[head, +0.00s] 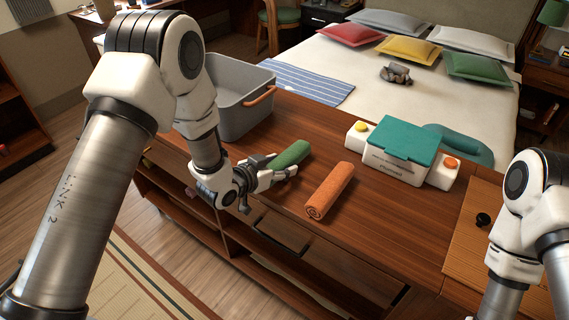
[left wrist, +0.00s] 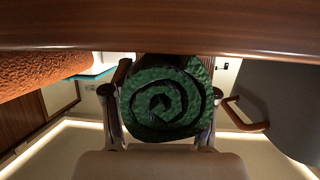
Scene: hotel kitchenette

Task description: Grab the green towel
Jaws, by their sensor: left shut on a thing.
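The green towel (head: 289,154) is rolled up on the wooden counter, between the grey basket and the orange towel. My left gripper (head: 275,168) is shut on the near end of the green towel. In the left wrist view the spiral end of the green towel (left wrist: 163,104) sits between the two fingers of my left gripper (left wrist: 162,118). I cannot tell whether the towel touches the counter. My right arm shows at the right edge, but its gripper is not visible.
A rolled orange towel (head: 329,191) lies just right of the green one. A grey basket (head: 236,98) with orange handles stands behind on the left. A white and teal box (head: 398,152) stands on the right. The counter's wooden top (head: 390,215) is clear in front of it.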

